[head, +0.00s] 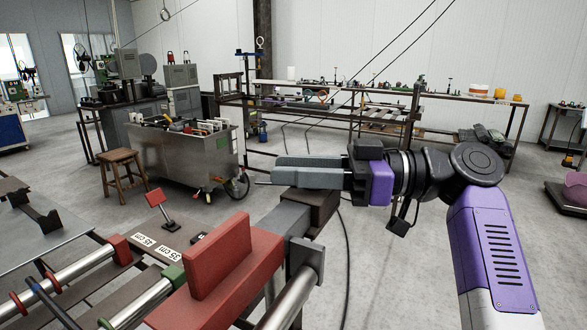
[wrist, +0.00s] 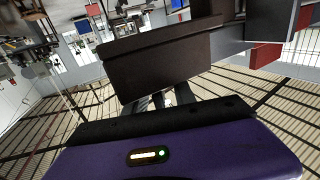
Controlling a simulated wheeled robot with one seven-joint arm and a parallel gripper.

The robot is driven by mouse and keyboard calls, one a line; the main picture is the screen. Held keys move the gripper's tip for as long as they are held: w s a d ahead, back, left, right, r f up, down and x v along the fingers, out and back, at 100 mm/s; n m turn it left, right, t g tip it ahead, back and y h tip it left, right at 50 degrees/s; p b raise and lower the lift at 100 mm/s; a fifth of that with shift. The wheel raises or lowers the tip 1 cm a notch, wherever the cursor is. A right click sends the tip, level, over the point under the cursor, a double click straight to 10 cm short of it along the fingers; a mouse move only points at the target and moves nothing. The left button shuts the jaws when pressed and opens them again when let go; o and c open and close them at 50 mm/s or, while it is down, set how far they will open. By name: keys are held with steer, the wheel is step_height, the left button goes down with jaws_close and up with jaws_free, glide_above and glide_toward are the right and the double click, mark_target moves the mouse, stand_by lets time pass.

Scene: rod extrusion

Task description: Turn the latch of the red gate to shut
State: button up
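A small red lever (head: 160,205) stands tilted on a dark plate (head: 172,240) with "45 cm" and "35 cm" labels in the head view. A large red block with an upright slab (head: 225,262) is in the foreground; I cannot tell which red part is the gate's latch. My gripper (head: 275,170) points left, above and behind the red slab, touching neither red part. Its grey fingers lie above a dark brown block (head: 318,208). In the wrist view this block (wrist: 155,62) hides most of the fingers, so their opening is unclear.
Metal rods with red and green collars (head: 172,276) run along the front left. A grey cart (head: 185,150), a wooden stool (head: 124,172) and a long rack (head: 340,115) stand behind. The floor behind my arm is mostly clear.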

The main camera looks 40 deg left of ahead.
steer(key=v, duration=0.7)
steer(key=shift+w+d+b, duration=0.25)
steer(key=shift+d+b, duration=0.05)
steer(key=shift+b, duration=0.15)
